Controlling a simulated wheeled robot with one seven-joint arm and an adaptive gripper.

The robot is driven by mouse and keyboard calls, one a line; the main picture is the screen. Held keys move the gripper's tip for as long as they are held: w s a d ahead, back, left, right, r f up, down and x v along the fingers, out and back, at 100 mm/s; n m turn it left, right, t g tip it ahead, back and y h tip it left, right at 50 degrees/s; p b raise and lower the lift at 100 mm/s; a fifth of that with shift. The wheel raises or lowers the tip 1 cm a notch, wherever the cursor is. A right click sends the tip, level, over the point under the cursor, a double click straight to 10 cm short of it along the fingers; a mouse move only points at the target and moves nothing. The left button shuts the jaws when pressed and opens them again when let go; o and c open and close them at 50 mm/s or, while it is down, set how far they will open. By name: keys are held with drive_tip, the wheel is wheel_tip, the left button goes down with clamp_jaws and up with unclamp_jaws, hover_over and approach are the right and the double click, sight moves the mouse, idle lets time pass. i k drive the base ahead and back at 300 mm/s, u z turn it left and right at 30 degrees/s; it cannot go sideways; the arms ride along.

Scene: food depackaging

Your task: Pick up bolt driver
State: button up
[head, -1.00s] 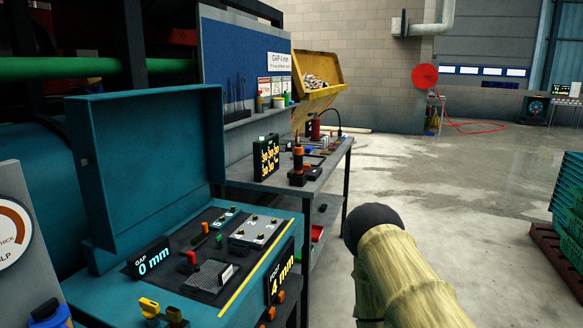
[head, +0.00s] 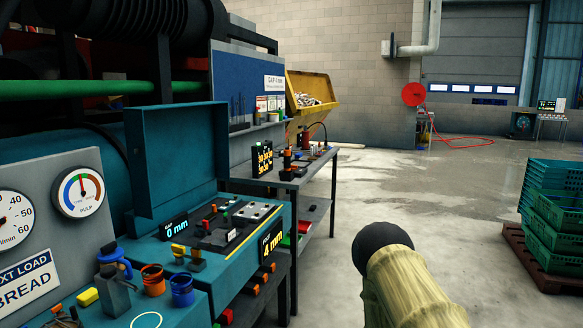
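An upright black-and-orange tool (head: 287,160), which looks like the bolt driver, stands on the grey workbench (head: 318,168) beside a dark box with lit yellow digits (head: 262,158). It is small and far off in the head view. A red tool or canister (head: 304,139) stands just behind it. My arm in its pale sleeve shows at the lower right, with a dark rounded end. My gripper is not in view, so its state does not show.
A teal open-lidded case (head: 178,165) and a gauge panel (head: 70,190) stand at the left, before the workbench. Stacked green crates (head: 557,195) stand on a pallet at the right. The concrete floor (head: 410,190) between is clear.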

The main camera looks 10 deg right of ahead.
sight(287, 152)
drive_tip(key=z, duration=0.65)
drive_tip(key=i, duration=0.8)
drive_tip(key=z, duration=0.65)
drive_tip(key=i, duration=1.45)
drive_tip(key=u, duration=0.95)
drive_tip(key=i, duration=0.8)
drive_tip(key=u, duration=0.95)
